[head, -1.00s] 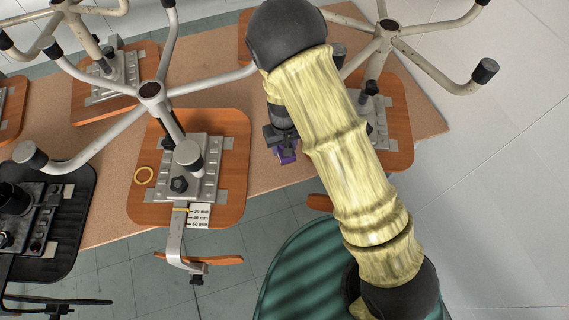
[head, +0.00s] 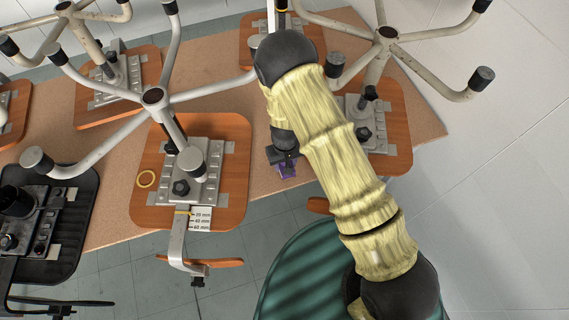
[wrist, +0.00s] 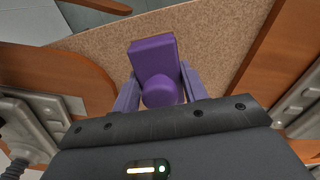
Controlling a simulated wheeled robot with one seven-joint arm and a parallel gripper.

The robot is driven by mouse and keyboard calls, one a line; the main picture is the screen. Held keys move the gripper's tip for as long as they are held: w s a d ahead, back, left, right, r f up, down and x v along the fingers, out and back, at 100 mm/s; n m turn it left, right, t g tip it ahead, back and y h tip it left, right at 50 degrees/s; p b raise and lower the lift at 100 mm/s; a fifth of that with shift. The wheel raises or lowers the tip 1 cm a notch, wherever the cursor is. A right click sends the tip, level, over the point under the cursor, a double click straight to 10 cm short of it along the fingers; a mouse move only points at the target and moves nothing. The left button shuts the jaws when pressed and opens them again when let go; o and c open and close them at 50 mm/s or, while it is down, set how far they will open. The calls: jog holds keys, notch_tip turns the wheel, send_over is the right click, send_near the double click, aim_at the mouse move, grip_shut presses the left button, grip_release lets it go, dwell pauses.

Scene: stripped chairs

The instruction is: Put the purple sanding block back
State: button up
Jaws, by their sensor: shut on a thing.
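The purple sanding block (wrist: 153,55) has a flat rectangular base and a rounded knob. My gripper (wrist: 160,92) is shut on its knob, as the wrist view shows. In the head view the block (head: 287,169) is a small purple patch beneath my gripper (head: 286,160), over the bare strip of tabletop between two wooden chair seats. My arm covers part of this area. I cannot tell whether the block touches the tabletop.
An upturned chair seat (head: 147,205) with a metal plate, clamp and yellow ring stands left of my gripper. Another seat (head: 396,128) stands right. Chair legs rise above both. The brown tabletop (wrist: 205,40) is bare around the block.

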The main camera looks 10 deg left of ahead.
jog(key=shift+f, duration=0.8)
jog(key=shift+f, duration=0.15)
jog(key=o, duration=1.1)
notch_tip(320, 180, up, 12)
jog(key=shift+r+b, duration=0.15)
jog(key=shift+b, duration=0.6)
